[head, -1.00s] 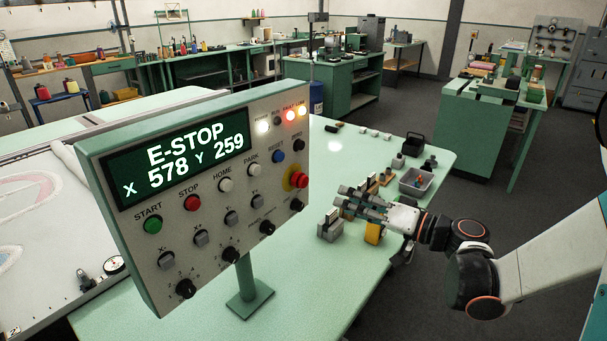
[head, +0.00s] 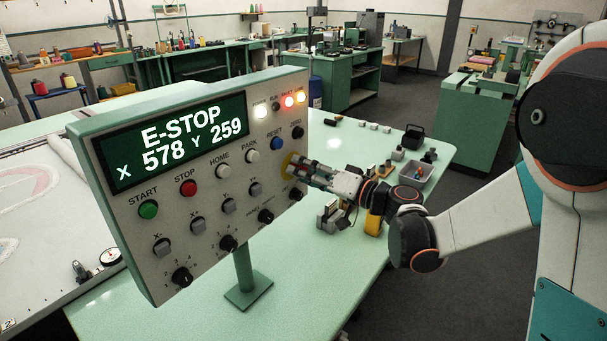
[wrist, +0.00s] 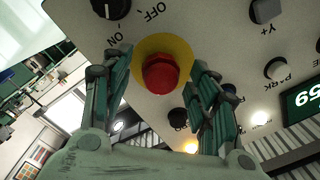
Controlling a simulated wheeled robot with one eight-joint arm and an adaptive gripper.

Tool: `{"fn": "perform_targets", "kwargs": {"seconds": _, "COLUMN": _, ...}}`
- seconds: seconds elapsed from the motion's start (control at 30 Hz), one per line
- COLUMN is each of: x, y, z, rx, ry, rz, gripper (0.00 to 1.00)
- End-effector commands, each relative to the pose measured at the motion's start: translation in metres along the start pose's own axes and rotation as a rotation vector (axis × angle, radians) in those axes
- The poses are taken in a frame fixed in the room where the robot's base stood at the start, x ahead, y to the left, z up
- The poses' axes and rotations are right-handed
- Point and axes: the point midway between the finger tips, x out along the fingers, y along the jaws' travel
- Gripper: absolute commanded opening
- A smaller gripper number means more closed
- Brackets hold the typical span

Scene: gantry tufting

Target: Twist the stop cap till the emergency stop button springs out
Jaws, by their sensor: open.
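The red stop cap (wrist: 160,73) sits on its yellow ring (wrist: 178,45) on the grey control panel (head: 215,215), between my fingers in the wrist view. My gripper (wrist: 160,90) is open, with one finger on each side of the cap; I see gaps between the fingers and the cap. In the head view my gripper (head: 292,170) reaches the panel's right edge and hides the cap; only a sliver of the yellow ring (head: 287,162) shows. The panel's display (head: 178,143) reads E-STOP, X 578 Y 259.
A blue RESET button (head: 277,144) and black ZERO knob (head: 297,132) sit just above my gripper. Dark knobs (head: 295,194) lie below it. The panel stands on a post (head: 244,275) over the green table (head: 330,255). A grey bin (head: 417,172) lies behind my arm.

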Motion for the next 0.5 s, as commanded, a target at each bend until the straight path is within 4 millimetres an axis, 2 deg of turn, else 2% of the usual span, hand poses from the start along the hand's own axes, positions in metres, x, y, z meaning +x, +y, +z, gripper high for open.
{"fn": "perform_targets", "kwargs": {"seconds": 0.13, "x": 0.0072, "y": 0.0000, "z": -0.0001, "rx": 0.000, "ry": 0.000, "rz": 0.000, "gripper": 0.54}}
{"fn": "perform_targets", "kwargs": {"seconds": 0.4, "x": 0.0080, "y": -0.0002, "z": -0.0004, "rx": 0.000, "ry": 0.000, "rz": 0.000, "gripper": 0.54}}
{"fn": "perform_targets", "kwargs": {"seconds": 0.5, "x": 0.0079, "y": -0.0002, "z": -0.0003, "rx": 0.000, "ry": 0.000, "rz": 0.000, "gripper": 0.32}}
